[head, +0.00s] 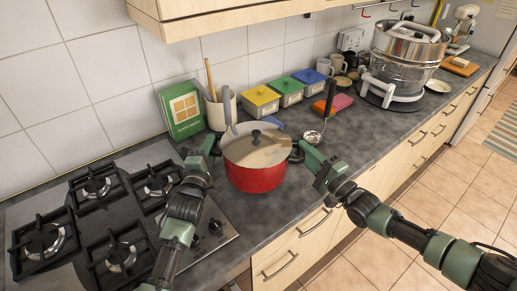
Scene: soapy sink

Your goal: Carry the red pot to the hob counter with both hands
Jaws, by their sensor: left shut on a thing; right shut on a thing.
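The red pot (256,179) with its pale lid and dark knob is at the middle of the head view, over the dark counter just right of the hob (103,226). My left gripper (212,148) is shut at the pot's left side, on its handle. My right gripper (302,150) is shut at the pot's right side, on the dark handle there. The pot looks upright. I cannot tell whether its base touches the counter.
Yellow, green and blue lidded boxes (285,92) line the wall to the right. A ladle (313,136) is right of the pot. A large steamer (404,58) stands further right.

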